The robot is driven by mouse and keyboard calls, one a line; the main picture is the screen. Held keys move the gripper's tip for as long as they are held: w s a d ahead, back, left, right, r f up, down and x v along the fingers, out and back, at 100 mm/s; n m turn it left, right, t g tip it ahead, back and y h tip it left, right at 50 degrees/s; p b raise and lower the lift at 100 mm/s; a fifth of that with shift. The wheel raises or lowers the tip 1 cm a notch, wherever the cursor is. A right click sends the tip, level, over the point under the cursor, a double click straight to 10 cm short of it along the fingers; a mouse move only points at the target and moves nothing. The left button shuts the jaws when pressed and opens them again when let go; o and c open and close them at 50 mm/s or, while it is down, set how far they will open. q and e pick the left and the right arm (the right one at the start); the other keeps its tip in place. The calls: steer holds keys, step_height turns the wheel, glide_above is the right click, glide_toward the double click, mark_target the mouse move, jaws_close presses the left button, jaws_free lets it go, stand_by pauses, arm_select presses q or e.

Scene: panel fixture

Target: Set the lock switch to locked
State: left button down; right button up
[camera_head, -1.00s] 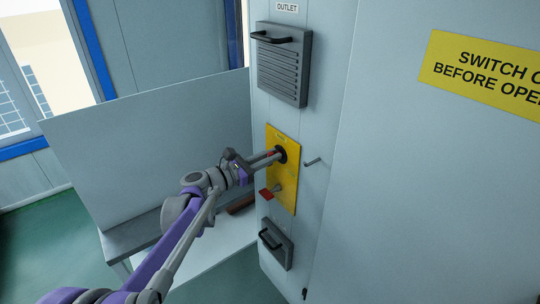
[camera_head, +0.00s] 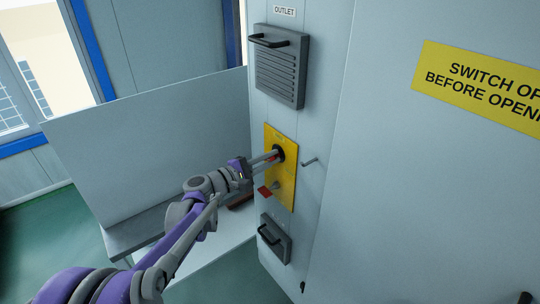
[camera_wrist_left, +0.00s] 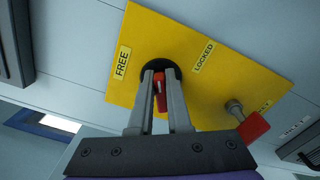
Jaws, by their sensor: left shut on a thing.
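The lock switch is a red handle (camera_wrist_left: 161,92) on a round black base (camera_wrist_left: 174,71), set in a yellow plate (camera_wrist_left: 145,30) on the cabinet front. The plate bears a FREE label (camera_wrist_left: 122,62) and a LOCKED label (camera_wrist_left: 203,57) on either side of the base. My left gripper (camera_wrist_left: 160,85) is shut on the red handle, one finger on each side. In the head view my left gripper (camera_head: 274,154) reaches the plate (camera_head: 287,170) from the left, and its fingers hide much of the switch. My right gripper is not in view.
A second control with a red tab (camera_head: 265,191) sits lower on the same plate, close to my gripper. A louvred outlet panel (camera_head: 280,70) is above and a small handled panel (camera_head: 275,238) below.

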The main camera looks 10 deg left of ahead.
arm_select(q)
steer(key=m, duration=0.2)
steer(key=m+p, duration=0.1)
steer(key=m, duration=0.2)
steer(key=shift+f+m, duration=0.3)
stand_by(0.4)
steer(key=c, duration=0.9)
jaws_free()
steer(key=b+v, duration=0.1)
steer(key=v, duration=1)
